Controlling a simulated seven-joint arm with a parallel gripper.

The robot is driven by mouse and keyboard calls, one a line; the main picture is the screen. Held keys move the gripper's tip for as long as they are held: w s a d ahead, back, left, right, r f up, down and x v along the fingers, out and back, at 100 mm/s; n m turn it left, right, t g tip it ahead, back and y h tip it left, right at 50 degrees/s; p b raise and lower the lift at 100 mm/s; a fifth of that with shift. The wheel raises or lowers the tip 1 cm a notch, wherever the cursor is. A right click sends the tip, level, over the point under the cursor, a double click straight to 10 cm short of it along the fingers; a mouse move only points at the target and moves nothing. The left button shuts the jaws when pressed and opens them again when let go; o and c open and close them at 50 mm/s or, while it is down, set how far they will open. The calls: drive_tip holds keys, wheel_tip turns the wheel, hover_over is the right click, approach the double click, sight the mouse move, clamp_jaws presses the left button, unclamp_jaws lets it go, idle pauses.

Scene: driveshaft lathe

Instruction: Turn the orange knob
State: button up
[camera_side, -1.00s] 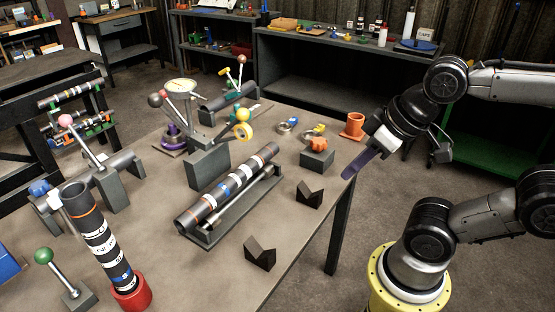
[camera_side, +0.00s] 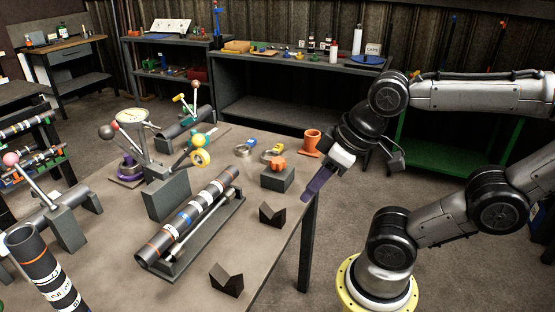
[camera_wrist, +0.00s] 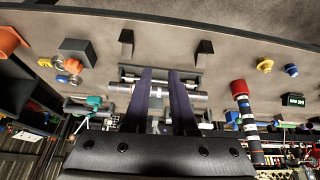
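The orange knob (camera_side: 278,164) sits on top of a dark grey block (camera_side: 277,181) near the table's right edge in the side view. In the wrist view the knob (camera_wrist: 74,66) shows at the left, on its block (camera_wrist: 79,47). My gripper (camera_side: 307,196) has purple fingers and hangs at the table's edge, to the right of the knob and apart from it. In the wrist view my gripper (camera_wrist: 160,72) has its two fingers apart with nothing held between them. The side view shows the fingers overlapping.
An orange flanged cylinder (camera_side: 311,142) stands just behind the knob. Ring-shaped parts (camera_side: 245,148) lie behind its block. Two black V-blocks (camera_side: 271,213) are in front. A striped shaft (camera_side: 190,215) lies in a cradle to the left.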

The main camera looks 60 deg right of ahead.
drive_tip(key=o, duration=0.4)
drive_tip(key=shift+n, duration=0.4)
drive_tip(key=r, duration=0.1)
drive_tip(key=w+r, duration=0.2)
drive_tip(key=shift+d+r, duration=0.1)
drive_tip(key=shift+r, duration=0.3)
drive_tip(key=o, duration=0.5)
drive_tip(key=shift+g, duration=0.4)
drive_tip(key=w+r, duration=0.1)
drive_tip(key=w+d+r, duration=0.2)
drive_tip(key=w, duration=0.1)
drive_tip(key=shift+r, duration=0.25)
drive_tip(key=m+g, duration=0.4)
drive_tip(key=g, duration=0.1)
hover_over(277, 160)
wheel_tip(277, 160, down, 7)
wheel_tip(277, 160, down, 14)
drive_tip(key=shift+r, duration=0.2)
drive_tip(key=shift+c, duration=0.3)
drive_tip(key=c, duration=1.3)
